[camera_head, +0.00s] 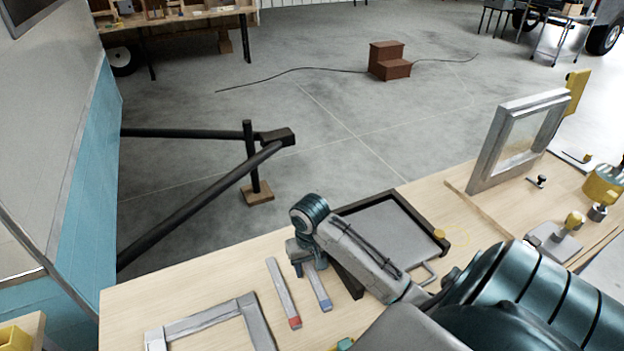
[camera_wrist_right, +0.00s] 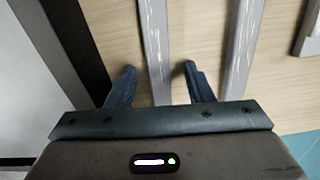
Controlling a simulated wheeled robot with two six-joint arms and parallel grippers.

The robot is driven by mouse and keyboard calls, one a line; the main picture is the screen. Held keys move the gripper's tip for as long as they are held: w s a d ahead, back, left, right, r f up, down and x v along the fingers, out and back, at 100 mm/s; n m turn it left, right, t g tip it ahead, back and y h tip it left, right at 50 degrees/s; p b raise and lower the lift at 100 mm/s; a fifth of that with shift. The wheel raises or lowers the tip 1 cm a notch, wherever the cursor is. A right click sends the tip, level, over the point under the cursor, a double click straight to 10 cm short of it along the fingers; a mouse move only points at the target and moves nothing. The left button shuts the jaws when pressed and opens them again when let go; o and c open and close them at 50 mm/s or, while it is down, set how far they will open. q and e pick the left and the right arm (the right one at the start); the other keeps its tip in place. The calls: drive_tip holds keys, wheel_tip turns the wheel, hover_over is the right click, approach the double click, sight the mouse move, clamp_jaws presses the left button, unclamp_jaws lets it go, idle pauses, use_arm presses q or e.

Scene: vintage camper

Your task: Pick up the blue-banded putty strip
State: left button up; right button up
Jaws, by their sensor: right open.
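The blue-banded putty strip (camera_head: 319,289) is a thin grey bar lying flat on the wooden workbench, its blue end toward the front. My right gripper (camera_head: 308,266) is over its far part and hides it there. In the right wrist view, a grey strip (camera_wrist_right: 155,45), which by its place beside the tray is the blue-banded one, runs between my two open fingers (camera_wrist_right: 159,70). A gap shows on each side of it. The bands are out of that view. My left gripper is not in view.
A red-banded strip (camera_head: 282,290) lies just left of the blue-banded one; it passes outside my finger in the wrist view (camera_wrist_right: 241,45). A dark-rimmed tray (camera_head: 352,207) is close on the right. A grey frame (camera_head: 205,319) lies front left. A window frame (camera_head: 486,159) stands farther right.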

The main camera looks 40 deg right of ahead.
sight(310, 270)
clamp_jaws()
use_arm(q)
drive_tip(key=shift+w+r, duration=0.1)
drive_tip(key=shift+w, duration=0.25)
